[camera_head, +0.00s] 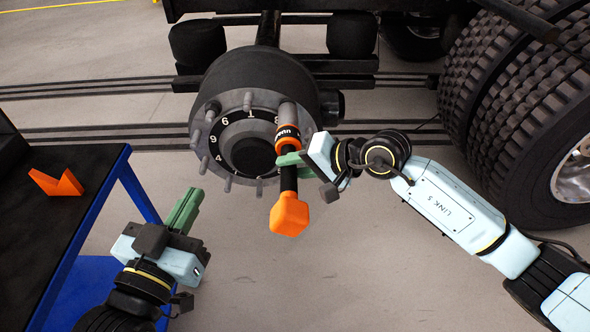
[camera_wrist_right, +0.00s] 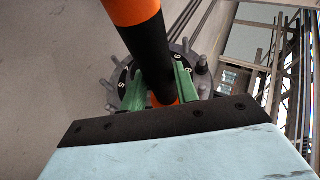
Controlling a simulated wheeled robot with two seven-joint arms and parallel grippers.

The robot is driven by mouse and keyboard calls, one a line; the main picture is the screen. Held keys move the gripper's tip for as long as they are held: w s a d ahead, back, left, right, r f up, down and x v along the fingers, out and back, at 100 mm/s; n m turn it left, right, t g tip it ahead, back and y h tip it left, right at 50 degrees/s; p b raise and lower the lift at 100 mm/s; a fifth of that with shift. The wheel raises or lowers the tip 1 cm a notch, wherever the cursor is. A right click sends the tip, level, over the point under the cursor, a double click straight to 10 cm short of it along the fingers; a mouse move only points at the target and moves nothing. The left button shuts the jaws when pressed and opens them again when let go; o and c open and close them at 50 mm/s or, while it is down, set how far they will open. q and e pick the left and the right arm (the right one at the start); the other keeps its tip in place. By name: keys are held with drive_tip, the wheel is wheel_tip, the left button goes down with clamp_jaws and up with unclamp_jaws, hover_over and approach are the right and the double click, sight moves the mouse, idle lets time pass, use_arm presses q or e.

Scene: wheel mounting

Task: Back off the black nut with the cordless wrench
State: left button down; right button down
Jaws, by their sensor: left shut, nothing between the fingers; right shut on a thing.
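The cordless wrench (camera_head: 289,214), orange and black, points its grey socket end at the upper right of the wheel hub's (camera_head: 250,141) numbered stud ring. The socket overlaps a stud position near the number 8; I cannot tell how far it is seated. My right gripper (camera_head: 289,160) is shut around the wrench's black grip; its green fingers (camera_wrist_right: 159,88) flank the tool in the right wrist view, where the wrench (camera_wrist_right: 150,48) hides part of the ring. My left gripper (camera_head: 184,210) is shut and empty, left below the hub.
A table with a black top (camera_head: 60,215) and blue frame stands at the left, bearing an orange angular piece (camera_head: 57,183). Large double tyres (camera_head: 515,85) stand at the right. Bare floor lies below the hub between my arms.

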drive_tip(key=shift+w+r+b, duration=0.3)
drive_tip(key=shift+w+b, duration=0.4)
drive_tip(key=shift+w, duration=0.1)
idle(1.3)
drive_tip(key=shift+s+r+b, duration=0.1)
drive_tip(key=shift+s+b, duration=0.45)
drive_tip(key=shift+b, duration=0.85)
idle(2.7)
drive_tip(key=shift+s+b, duration=0.55)
drive_tip(key=shift+b, duration=0.15)
idle(1.1)
